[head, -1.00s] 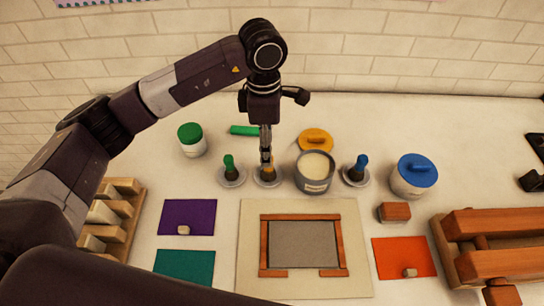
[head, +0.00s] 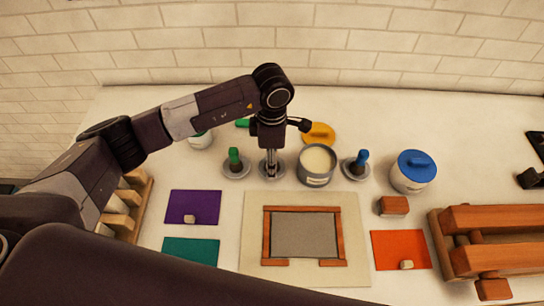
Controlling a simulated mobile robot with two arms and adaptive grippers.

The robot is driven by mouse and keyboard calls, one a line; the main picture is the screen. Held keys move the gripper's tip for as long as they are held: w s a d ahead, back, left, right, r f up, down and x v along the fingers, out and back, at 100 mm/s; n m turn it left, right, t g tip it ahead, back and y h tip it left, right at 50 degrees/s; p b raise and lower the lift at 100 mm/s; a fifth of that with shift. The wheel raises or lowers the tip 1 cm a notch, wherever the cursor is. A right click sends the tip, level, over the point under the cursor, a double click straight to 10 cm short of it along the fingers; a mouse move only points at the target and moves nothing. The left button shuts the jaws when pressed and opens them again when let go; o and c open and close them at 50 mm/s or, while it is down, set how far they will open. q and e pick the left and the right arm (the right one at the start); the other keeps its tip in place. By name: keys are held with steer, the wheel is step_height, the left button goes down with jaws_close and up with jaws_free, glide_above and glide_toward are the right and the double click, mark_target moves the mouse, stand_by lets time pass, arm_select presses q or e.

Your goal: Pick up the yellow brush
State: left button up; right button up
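My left gripper (head: 271,157) points straight down over the middle dish (head: 261,172), between the green brush (head: 234,159) and the blue brush (head: 362,161). The yellow brush is hidden behind the gripper fingers at this dish. I cannot tell whether the fingers are closed on it or only around it. The green and blue brushes stand upright on their own grey dishes. My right gripper is not in view.
An open grey pot (head: 316,166) stands close to the right of the gripper, with a yellow lid (head: 318,133) behind it. A blue-lidded jar (head: 413,172) is farther right. A wooden frame (head: 304,236) lies in front. A green-lidded jar (head: 200,139) is partly behind my arm.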

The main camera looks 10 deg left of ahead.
arm_select(q)
steer(key=shift+f, duration=0.15)
steer(key=shift+c, duration=0.4)
steer(key=c, duration=1.2)
steer(key=shift+o, duration=0.2)
steer(key=shift+w+r+b, duration=0.1)
steer(key=shift+r+b, duration=0.2)
steer(key=shift+r, duration=0.35)
step_height(320, 180, up, 19)
steer(key=b, duration=0.4)
steer(key=shift+b, duration=0.35)
